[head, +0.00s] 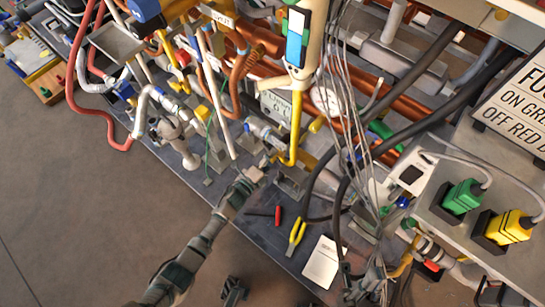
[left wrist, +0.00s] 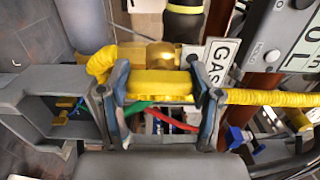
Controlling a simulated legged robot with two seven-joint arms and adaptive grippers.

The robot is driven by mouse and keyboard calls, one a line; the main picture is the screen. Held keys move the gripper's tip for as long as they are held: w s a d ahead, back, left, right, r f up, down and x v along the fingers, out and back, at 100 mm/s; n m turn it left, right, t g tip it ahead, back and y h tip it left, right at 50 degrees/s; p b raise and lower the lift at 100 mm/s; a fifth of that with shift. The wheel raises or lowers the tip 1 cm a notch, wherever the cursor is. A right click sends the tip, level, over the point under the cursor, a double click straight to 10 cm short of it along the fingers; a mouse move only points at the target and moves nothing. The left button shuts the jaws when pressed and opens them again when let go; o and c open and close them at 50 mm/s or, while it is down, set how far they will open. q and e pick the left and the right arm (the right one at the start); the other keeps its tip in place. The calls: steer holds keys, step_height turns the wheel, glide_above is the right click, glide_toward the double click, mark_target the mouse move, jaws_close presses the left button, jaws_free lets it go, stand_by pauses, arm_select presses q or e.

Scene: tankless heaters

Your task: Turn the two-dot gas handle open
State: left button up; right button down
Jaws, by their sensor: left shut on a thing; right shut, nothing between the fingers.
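My left gripper (head: 256,175) reaches the pipework at the middle of the bench in the head view. In the left wrist view my left gripper (left wrist: 162,105) is shut on a yellow handle (left wrist: 162,84), with one finger at each end of it. A brass valve body (left wrist: 163,55) shows just behind the handle, beside a white GAS label (left wrist: 218,60). No dots can be made out on the handle. My right gripper (head: 355,288) appears low in the head view, dark and partly hidden by cables, away from the handle. It looks shut and empty.
A yellow gas pipe (head: 295,130) comes down beside my left gripper. Red pliers (head: 277,214), yellow pliers (head: 297,231) and a white card (head: 322,262) lie on the bench. Grey cables (head: 340,80) hang at the right. Open floor (head: 90,210) lies at the left.

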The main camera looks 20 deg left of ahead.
arm_select(q)
steer(key=shift+w+a+f, duration=0.1)
steer(key=shift+a, duration=0.2)
steer(key=o, duration=1.1)
steer(key=shift+o, duration=0.3)
steer(key=shift+s+f, duration=0.1)
steer(key=shift+s, duration=0.15)
steer(key=v, duration=1.1)
steer(key=shift+s+a, duration=0.15)
steer(key=shift+s, duration=0.05)
